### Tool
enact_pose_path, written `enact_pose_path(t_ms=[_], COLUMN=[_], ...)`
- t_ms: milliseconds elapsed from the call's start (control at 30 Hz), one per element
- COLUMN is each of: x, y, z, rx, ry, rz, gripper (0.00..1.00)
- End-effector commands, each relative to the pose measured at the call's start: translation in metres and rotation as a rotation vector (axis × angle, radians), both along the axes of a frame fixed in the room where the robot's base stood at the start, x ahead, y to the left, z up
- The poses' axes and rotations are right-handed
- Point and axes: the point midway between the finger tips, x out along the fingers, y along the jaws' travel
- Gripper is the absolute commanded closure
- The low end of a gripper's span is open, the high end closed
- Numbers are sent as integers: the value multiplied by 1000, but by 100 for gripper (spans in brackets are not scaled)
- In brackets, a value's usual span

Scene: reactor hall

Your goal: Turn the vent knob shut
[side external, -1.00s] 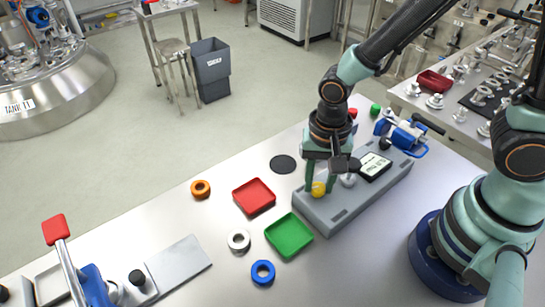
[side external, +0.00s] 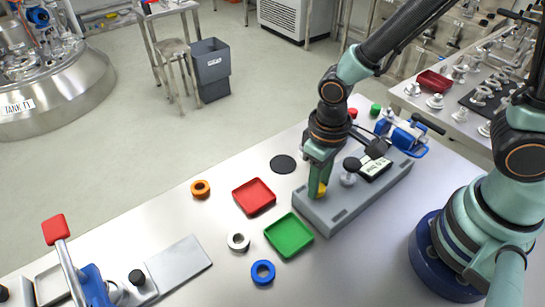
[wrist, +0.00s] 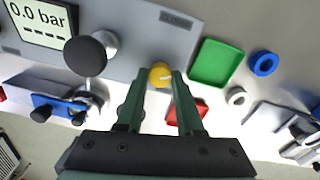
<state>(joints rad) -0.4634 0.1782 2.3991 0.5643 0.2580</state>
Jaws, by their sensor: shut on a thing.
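The vent knob, a small yellow knob (side external: 322,189), sits on the near-left end of a grey panel block (side external: 340,212). In the wrist view the knob (wrist: 160,75) lies between my two green fingertips. My gripper (side external: 320,190) points down over it and is shut on it; the fingers hide part of the knob in the side view. My gripper also shows in the wrist view (wrist: 158,78). The block's display (wrist: 38,22) reads 0.0 bar. A label near the knob is too small to read surely.
A black ball-shaped handle (wrist: 86,55) on a silver base stands beside the knob. A red tray (side external: 254,197), a green tray (side external: 289,236) and several rings lie left of the block. A blue valve (side external: 402,135) is behind it.

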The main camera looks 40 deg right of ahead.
Motion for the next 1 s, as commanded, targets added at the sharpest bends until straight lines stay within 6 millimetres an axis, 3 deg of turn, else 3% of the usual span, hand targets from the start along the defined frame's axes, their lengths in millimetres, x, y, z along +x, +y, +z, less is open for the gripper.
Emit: enact_pose_path(t_ms=[1000], x=[0], y=[0], z=[1], rx=[0], ry=[0], rz=[922], gripper=[100])
